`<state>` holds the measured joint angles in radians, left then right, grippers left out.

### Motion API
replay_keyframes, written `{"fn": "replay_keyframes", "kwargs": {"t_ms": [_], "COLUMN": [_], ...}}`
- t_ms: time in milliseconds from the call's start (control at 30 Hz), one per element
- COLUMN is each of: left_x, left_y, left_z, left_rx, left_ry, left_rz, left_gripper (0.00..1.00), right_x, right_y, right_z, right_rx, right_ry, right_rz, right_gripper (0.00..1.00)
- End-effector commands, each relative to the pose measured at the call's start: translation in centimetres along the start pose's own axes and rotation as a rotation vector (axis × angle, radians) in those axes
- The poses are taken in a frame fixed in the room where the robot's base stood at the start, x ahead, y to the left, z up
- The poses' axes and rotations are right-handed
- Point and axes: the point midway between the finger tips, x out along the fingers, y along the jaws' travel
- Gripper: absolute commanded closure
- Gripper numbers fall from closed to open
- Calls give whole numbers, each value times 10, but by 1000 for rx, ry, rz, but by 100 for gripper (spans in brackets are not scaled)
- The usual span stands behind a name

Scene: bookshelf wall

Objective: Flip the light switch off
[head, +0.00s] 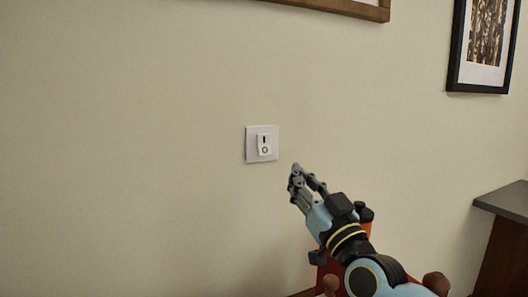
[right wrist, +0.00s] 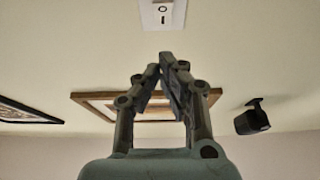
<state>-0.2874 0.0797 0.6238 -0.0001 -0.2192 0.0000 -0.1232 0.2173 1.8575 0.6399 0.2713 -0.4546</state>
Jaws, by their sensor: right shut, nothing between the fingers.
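The light switch (head: 264,144) is a white square plate on the beige wall, with a rocker that carries a dark bar mark above a ring mark. In the head view the rocker's lower part seems to stand out, though this is small. My right gripper (head: 295,168) is shut and empty, just right of and a little below the plate, apart from it in the picture. The switch (right wrist: 162,14) also shows at the top edge of the right wrist view, beyond my fingertips (right wrist: 160,62). My left gripper is in neither view.
A wooden frame (head: 350,8) hangs above the switch, and a black-framed picture (head: 484,45) hangs at the upper right. A dark-topped cabinet (head: 505,200) stands at the right edge. The wall left of the switch is clear.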

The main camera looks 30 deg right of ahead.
Motion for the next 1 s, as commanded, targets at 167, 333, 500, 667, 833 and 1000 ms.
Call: {"fn": "replay_keyframes", "kwargs": {"t_ms": [167, 333, 500, 667, 833, 1000], "left_x": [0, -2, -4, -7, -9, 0], "left_y": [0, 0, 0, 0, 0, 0], "left_z": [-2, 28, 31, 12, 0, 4], "left_rx": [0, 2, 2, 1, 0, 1], "left_ry": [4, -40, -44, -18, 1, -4], "left_rz": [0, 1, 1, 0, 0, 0], "left_gripper": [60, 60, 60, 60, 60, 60], "right_x": [0, 0, 12, 41, 78, 107], "right_y": [0, 0, 0, 0, 0, 0], "right_z": [0, 0, -1, -2, -2, 9], "right_rx": [0, 0, 0, 1, 0, 0], "right_ry": [1, 0, 2, 3, 2, -1], "right_rz": [0, 0, 0, 1, 1, 0], "right_gripper": [100, 100, 100, 100, 100, 100]}}
